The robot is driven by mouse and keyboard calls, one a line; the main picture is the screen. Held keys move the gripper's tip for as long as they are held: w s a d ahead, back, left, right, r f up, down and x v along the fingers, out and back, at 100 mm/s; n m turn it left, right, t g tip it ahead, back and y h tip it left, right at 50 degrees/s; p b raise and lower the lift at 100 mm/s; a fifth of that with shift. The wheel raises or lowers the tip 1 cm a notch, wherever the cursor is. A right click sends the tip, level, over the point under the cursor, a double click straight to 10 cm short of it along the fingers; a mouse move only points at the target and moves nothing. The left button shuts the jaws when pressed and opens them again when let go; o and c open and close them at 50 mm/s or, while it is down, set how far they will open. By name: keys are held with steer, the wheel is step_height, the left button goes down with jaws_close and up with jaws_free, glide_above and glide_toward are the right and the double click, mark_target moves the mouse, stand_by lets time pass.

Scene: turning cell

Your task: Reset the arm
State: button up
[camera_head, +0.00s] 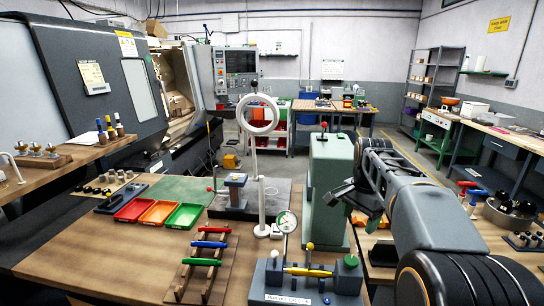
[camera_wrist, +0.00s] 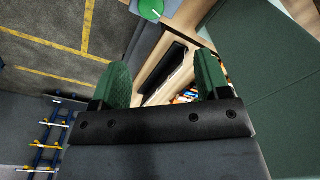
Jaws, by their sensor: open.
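My gripper (camera_head: 354,197) is at the end of my bent arm, right of the tall green machine housing (camera_head: 331,185) in the head view. My arm reaches in from the lower right and folds back at the elbow. In the wrist view my gripper (camera_wrist: 162,82) has two green fingers spread wide apart. Nothing is held between them. Beyond the fingers I see a wooden surface with a black bar (camera_wrist: 165,66) and, to the left, the floor.
A bench holds red, orange and green trays (camera_head: 157,212), a rack of coloured-handled tools (camera_head: 204,262), a ring lamp (camera_head: 258,115) and a gauge fixture (camera_head: 306,275). A lathe (camera_head: 95,80) stands behind left. A side bench (camera_head: 500,160) and shelving (camera_head: 434,85) line the right.

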steer(key=f+n, duration=0.1)
steer(key=s+f+n, duration=0.1)
steer(key=f+n, duration=0.1)
steer(key=s+a+f+n, duration=0.1)
steer(key=shift+f, duration=0.4)
steer(key=s+a+f+n+t, duration=0.2)
steer(key=s+a+n, duration=0.2)
steer(key=s, duration=0.3)
steer(key=s+a+f+n+t, duration=0.1)
steer(key=s+a+n, duration=0.3)
steer(key=s, duration=0.4)
steer(key=shift+f+t, duration=0.4)
steer(key=shift+f, duration=0.4)
